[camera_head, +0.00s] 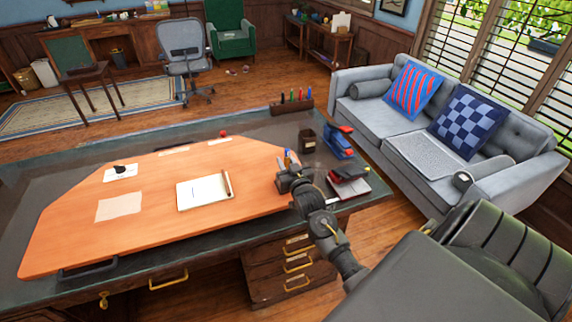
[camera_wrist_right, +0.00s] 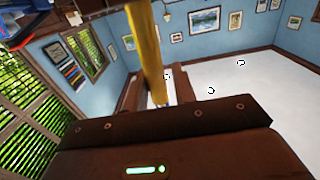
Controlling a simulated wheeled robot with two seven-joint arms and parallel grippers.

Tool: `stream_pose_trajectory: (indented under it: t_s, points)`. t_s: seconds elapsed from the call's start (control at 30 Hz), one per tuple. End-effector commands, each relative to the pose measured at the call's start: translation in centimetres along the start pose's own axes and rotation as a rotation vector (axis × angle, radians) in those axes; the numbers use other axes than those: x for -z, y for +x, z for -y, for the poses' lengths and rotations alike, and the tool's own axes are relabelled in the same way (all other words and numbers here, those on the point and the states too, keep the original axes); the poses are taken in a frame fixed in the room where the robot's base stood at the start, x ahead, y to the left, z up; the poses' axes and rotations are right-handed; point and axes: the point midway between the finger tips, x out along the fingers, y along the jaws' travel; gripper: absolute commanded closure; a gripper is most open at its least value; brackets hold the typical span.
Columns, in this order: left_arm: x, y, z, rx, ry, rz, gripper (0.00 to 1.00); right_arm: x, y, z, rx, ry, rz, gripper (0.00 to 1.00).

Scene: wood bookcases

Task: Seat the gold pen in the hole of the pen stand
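The gold pen (camera_wrist_right: 147,50) stands out large in the right wrist view, running down towards the brown gripper body, where its lower end is. In the head view only a small yellow and blue bit shows at the tip of my right gripper (camera_head: 286,162). The right gripper appears shut on the gold pen, above the right part of the desk. The pen stand (camera_head: 291,106), a dark wooden block, is at the desk's far edge with several coloured pens upright in it. It is beyond the gripper and apart from it. My left gripper is not in view.
A dark cup (camera_head: 307,140), a blue item (camera_head: 340,145) and stacked books (camera_head: 348,181) are right of the gripper. A small red ball (camera_head: 223,133) lies near the far edge.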

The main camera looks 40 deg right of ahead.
Motion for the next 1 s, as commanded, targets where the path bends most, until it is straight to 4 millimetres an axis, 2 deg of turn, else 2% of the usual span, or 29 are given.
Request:
stream_pose_trajectory:
  t_s: [0.03,0.1,0.33,0.47,0.57,0.8,1.0]
  points:
    - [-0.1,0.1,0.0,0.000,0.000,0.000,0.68,-0.6,-0.1,0.1,0.001,0.000,0.012,0.66]
    - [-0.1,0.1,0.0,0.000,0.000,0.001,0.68,-0.5,-0.1,0.1,0.001,0.000,0.009,0.62]
    - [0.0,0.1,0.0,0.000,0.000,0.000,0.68,-0.2,-0.1,0.0,0.000,0.000,0.002,0.62]
    - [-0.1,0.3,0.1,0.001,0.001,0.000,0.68,-0.3,-0.9,0.0,0.000,0.000,0.001,0.62]
    - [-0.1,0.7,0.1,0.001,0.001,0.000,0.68,-0.4,-2.4,0.0,0.000,0.001,0.000,0.62]
    - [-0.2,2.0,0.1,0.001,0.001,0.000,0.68,-0.4,-7.5,0.0,0.000,0.001,-0.001,0.62]
    - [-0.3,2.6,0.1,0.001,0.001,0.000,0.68,-0.3,-10.7,0.0,0.000,0.001,-0.001,0.62]
